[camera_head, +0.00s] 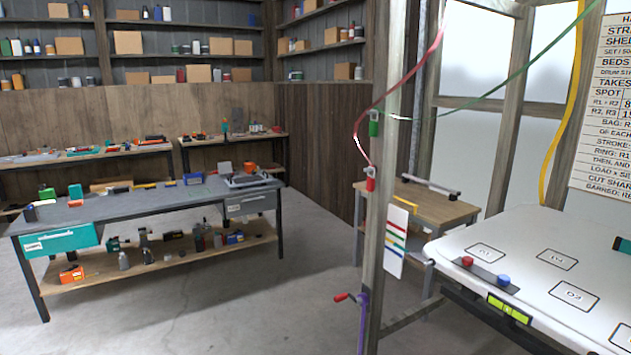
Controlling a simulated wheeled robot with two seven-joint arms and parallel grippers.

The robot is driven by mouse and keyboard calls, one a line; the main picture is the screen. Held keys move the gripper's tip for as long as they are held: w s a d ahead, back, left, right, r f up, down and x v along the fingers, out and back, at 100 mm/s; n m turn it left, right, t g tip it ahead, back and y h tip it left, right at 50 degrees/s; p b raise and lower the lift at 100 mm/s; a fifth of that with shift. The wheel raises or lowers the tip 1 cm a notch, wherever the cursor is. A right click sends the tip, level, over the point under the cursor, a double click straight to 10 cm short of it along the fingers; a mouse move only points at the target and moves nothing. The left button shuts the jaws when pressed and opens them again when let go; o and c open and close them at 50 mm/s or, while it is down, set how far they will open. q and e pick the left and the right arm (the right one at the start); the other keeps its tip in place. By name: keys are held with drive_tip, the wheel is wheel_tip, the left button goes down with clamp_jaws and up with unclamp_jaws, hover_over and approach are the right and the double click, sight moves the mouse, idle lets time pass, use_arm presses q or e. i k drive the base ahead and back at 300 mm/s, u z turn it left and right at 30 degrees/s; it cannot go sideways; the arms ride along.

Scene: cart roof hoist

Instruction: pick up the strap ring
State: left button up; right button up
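I cannot make out a strap ring in the head view. Neither of my grippers shows. A red line (403,86) runs down to a red fitting (370,179) on the upright post (377,230). A green line (520,75) hangs across to a green fitting (375,124) above it. A yellow line (567,120) hangs at the right. A white panel (480,225) with several marked rectangles lies at the lower right.
The post stands left of the panel, with a red-handled crank (345,297) low on it. A red knob (467,261) and a blue knob (503,280) sit at the panel's edge. A grey workbench (150,209) stands left. Floor (250,310) between is clear.

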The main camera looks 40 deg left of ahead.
sight(369, 184)
drive_tip(key=u, duration=1.15)
